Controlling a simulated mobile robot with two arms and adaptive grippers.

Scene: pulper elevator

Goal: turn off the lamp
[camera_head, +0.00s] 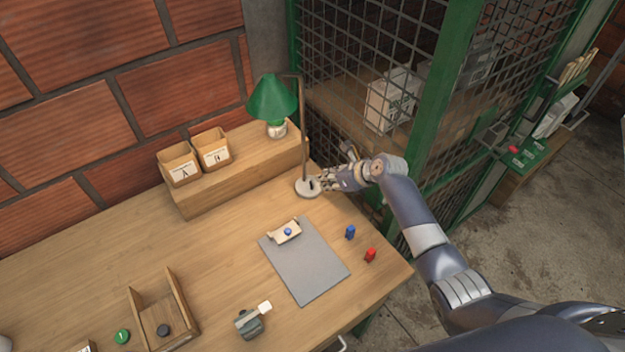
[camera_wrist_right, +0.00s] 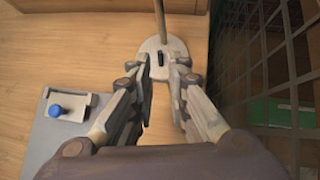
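A lamp with a green shade (camera_head: 272,97) and a thin bent pole stands at the back right of the desk. Its round pale base (camera_head: 308,188) rests on the desk top; the base also shows in the right wrist view (camera_wrist_right: 164,50), with a small dark switch (camera_wrist_right: 187,61) on it. My right gripper (camera_head: 326,182) is at the base from the right. In the right wrist view its two fingers (camera_wrist_right: 165,85) are apart, over the near edge of the base, with nothing between them. Contact with the switch cannot be told. My left gripper is not in view.
A grey clipboard (camera_head: 306,265) lies in front of the lamp, with a blue piece (camera_head: 350,232) and a red piece (camera_head: 370,255) beside it. A wooden shelf (camera_head: 240,178) holds two small boxes. A green-framed mesh wall (camera_head: 440,90) stands right of the desk.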

